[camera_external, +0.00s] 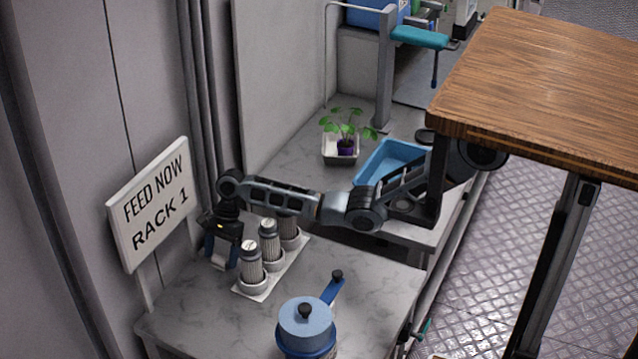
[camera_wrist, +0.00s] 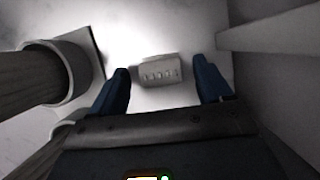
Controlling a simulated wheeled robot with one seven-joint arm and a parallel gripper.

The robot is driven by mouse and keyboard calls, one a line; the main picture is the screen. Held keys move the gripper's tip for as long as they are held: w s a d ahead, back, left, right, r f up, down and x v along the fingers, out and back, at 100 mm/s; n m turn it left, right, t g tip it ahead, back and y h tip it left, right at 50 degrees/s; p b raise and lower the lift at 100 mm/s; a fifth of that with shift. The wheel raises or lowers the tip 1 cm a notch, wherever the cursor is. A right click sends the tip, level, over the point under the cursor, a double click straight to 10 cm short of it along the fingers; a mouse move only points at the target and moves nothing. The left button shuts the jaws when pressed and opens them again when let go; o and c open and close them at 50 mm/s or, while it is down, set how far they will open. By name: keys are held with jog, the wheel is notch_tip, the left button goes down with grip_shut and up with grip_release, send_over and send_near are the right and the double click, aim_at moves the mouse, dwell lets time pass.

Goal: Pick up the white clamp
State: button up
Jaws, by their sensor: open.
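A small pale block with a row of small bumps, likely the white clamp (camera_wrist: 158,71), lies on a light surface in the wrist view. My gripper (camera_wrist: 160,65) is open, with one blue finger on each side of the block and a gap to each. I cannot tell how far the fingertips are above the surface. In the external view my gripper (camera_external: 219,254) points down at the back left of the marble counter, beside the sign and the canister rack. The clamp cannot be clearly made out there.
Grey canisters (camera_external: 251,264) stand in a white rack (camera_external: 285,273) just right of my gripper; one looms at left in the wrist view (camera_wrist: 28,78). A "FEED NOW RACK 1" sign (camera_external: 150,205) stands left. A blue lidded pot (camera_external: 305,325) is in front.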

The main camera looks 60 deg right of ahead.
jog(key=shift+c, duration=0.2)
jog(key=c, duration=1.1)
jog(key=shift+r, duration=0.2)
